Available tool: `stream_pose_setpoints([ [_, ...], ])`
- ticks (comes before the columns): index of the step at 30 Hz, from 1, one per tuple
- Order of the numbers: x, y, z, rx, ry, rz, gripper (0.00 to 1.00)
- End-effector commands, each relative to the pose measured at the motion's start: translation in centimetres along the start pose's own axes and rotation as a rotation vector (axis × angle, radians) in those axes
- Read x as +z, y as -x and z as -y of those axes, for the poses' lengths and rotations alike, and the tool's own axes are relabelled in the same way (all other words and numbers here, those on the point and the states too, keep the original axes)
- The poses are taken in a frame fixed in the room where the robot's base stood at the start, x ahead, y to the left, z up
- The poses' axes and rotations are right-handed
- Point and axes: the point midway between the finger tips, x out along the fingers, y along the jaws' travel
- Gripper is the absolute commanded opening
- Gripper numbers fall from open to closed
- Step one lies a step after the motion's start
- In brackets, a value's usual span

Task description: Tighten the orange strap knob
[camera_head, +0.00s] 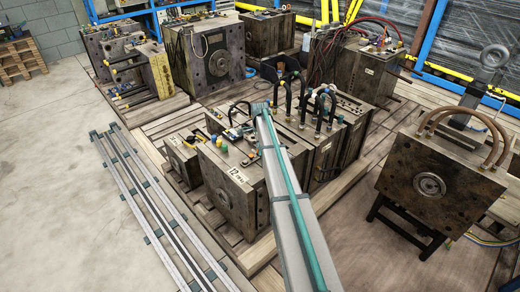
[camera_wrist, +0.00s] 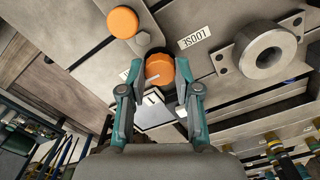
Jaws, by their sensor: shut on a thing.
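The orange strap knob (camera_wrist: 159,68) shows in the wrist view on the grey mould face, above a pale angular plate (camera_wrist: 155,110). My gripper (camera_wrist: 159,76) has its two teal and grey fingers on either side of the knob and is shut on it. The fingertips cover the knob's left and right edges. A second orange round piece (camera_wrist: 122,22) sits on the mould up and to the left, apart from my fingers. In the head view I cannot make out the knob or the fingertips clearly.
A thick metal ring (camera_wrist: 266,50) stands out from the mould right of my gripper, beside a label (camera_wrist: 194,38). The head view shows a mould marked 12 (camera_head: 236,176) and black hoses (camera_head: 288,95) near my arm.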

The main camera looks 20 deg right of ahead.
Motion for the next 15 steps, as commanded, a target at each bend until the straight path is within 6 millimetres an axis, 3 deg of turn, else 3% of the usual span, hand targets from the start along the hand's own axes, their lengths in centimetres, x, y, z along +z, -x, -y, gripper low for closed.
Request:
stream_pose_setpoints([
  [5, -0.01, 0.02, 0.01, -0.001, 0.001, 0.000, 0.00],
  [6, -0.01, 0.02, 0.01, -0.001, 0.001, 0.000, 0.37],
  [10, -0.01, 0.01, 0.01, 0.000, 0.002, 0.000, 0.58],
  [15, 0.00, 0.01, 0.01, 0.000, 0.002, 0.000, 0.58],
])
